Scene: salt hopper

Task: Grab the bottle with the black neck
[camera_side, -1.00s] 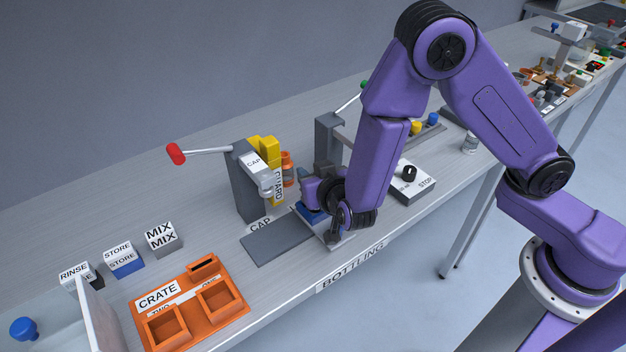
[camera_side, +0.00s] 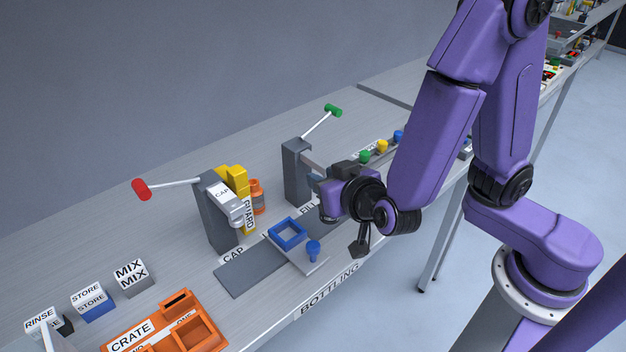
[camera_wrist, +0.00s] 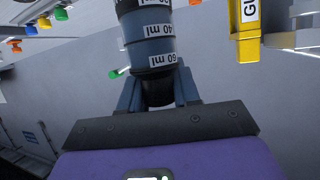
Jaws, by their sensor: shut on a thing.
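My gripper (camera_wrist: 157,92) is shut on a bottle (camera_wrist: 148,42) in the wrist view. The bottle is dark with blue-grey bands and white volume labels. A black part (camera_wrist: 157,90) of it sits between the two fingers, and its far end runs out of the top of the view. In the side view my gripper (camera_side: 322,194) is beside the grey post with the green-ended lever (camera_side: 297,170). There the fingers and the bottle are mostly hidden.
The blue square frame (camera_side: 276,234) stands empty on the grey slide with a blue knob (camera_side: 313,247). The orange crate (camera_side: 196,305) is at front left.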

